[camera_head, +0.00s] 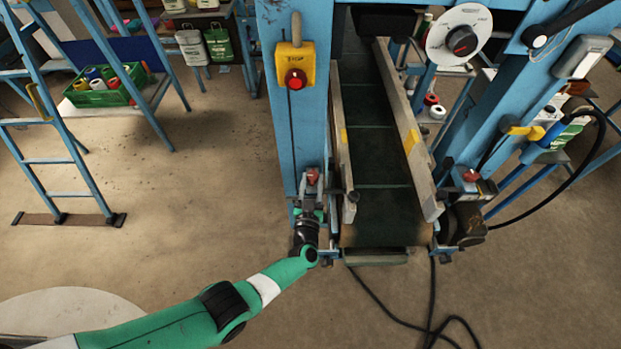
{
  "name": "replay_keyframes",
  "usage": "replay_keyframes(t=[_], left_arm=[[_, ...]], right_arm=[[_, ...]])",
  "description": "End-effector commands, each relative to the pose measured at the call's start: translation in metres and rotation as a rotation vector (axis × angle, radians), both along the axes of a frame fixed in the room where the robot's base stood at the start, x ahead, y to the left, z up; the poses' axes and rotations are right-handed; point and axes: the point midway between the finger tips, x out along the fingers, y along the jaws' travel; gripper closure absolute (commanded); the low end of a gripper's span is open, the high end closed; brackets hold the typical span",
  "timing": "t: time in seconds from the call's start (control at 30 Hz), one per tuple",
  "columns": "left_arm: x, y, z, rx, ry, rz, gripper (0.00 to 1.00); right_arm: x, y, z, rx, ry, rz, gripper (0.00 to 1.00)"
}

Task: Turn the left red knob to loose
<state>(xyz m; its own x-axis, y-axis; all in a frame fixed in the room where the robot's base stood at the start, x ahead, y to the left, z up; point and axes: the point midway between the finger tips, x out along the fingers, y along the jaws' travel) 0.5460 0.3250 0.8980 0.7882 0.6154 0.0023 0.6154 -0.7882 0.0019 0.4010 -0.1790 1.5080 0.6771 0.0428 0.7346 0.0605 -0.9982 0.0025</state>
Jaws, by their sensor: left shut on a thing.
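The left red knob (312,176) sits low on the blue post, at the left side of the conveyor's near end. My left gripper (312,192) reaches up to it from below, and by its pose it is shut on the knob; its fingertips are small and partly hidden here. A matching right red knob (470,175) sits on the other side of the conveyor. My right gripper is not in view.
A dark conveyor (377,150) with wooden side rails runs between blue posts. A yellow stop box (295,65) with a red button hangs above the left knob. A blue ladder (55,130) stands at left. A black cable lies on the floor.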

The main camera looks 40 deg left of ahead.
Motion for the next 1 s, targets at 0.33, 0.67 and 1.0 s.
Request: replay_keyframes(t=[0.33, 0.67, 1.0], left_arm=[[0.0016, -0.0023, -0.0010, 0.000, 0.001, 0.116, 1.00], [0.0008, -0.0022, -0.0006, 0.000, 0.004, 0.127, 1.00], [0.0008, -0.0019, -0.0007, 0.000, 0.004, 0.127, 0.25]], right_arm=[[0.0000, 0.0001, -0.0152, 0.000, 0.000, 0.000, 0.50], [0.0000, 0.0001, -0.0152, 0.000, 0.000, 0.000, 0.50], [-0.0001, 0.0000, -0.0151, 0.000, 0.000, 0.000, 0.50]])
